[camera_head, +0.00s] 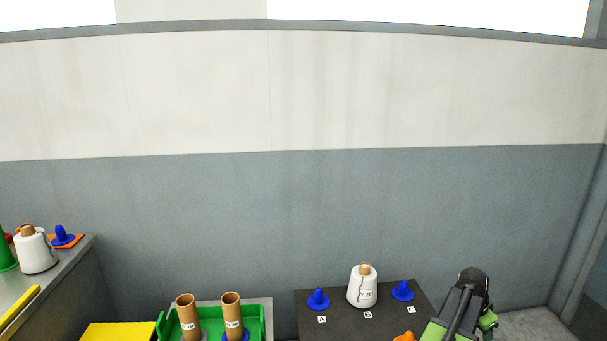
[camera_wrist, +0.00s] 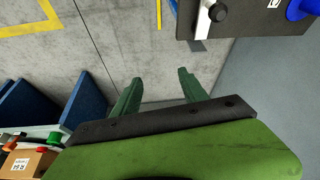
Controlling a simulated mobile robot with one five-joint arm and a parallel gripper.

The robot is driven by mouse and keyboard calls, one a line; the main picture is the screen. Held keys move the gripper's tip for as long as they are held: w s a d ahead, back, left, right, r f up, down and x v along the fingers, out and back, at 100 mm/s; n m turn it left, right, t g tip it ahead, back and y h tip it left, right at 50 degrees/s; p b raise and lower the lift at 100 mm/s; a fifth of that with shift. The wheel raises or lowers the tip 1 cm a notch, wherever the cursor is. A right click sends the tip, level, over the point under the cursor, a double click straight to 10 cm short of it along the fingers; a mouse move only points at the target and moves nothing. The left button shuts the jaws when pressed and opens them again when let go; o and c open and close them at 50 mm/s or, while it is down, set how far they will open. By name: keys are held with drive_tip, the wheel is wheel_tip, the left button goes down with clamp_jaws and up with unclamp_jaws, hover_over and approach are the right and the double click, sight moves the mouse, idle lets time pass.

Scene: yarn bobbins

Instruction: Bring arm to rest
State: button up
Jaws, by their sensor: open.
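My gripper (camera_wrist: 158,92) shows in the wrist view with its two green fingers spread apart and nothing between them. Beyond the fingers is bare grey floor. In the head view my arm (camera_head: 463,312) shows at the bottom right, beside the dark table (camera_head: 388,325); the fingers are not clearly visible there. A white yarn bobbin (camera_head: 362,289) stands upright on that table between two blue pegs, one on its left (camera_head: 318,300) and one on its right (camera_head: 402,291). The gripper is apart from the bobbin and pegs.
A green tray (camera_head: 257,322) holds two brown tubes (camera_head: 187,316). A yellow surface (camera_head: 120,332) lies left of it. At far left a grey table (camera_head: 66,262) carries another white bobbin (camera_head: 35,252). In the wrist view, blue panels (camera_wrist: 62,100) and a cardboard box (camera_wrist: 22,163) are at left.

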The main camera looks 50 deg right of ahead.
drive_tip(key=w+a+r+n+t+p, duration=0.1)
drive_tip(key=w+a+n, duration=0.15)
drive_tip(key=w, duration=1.15)
drive_tip(key=w+a+n+t, duration=0.15)
drive_tip(key=w+a, duration=0.25)
drive_tip(key=w, duration=1)
drive_tip(key=w+a+n+t+p, duration=0.1)
drive_tip(key=w+a+n, duration=0.2)
drive_tip(key=w+a, duration=0.7)
drive_tip(key=w+a+n, duration=0.3)
drive_tip(key=w+a, duration=0.5)
drive_tip(key=w, duration=0.5)
drive_tip(key=w+a+r+n+y+p, duration=0.1)
drive_tip(key=w+a+n, duration=0.3)
drive_tip(key=a, duration=1)
drive_tip(key=w+a+n+y, duration=0.15)
drive_tip(key=w+a, duration=0.45)
drive_tip(key=a, duration=0.7)
drive_tip(key=s+a+n, duration=0.3)
drive_tip(key=a+n, duration=0.1)
drive_tip(key=a, duration=0.5)
drive_tip(key=s+a+n+g+y, duration=0.1)
drive_tip(key=s+a+n, duration=0.3)
drive_tip(key=a, duration=0.6)
drive_tip(key=shift+n+p, duration=0.4)
drive_tip(key=shift+n, duration=0.05)
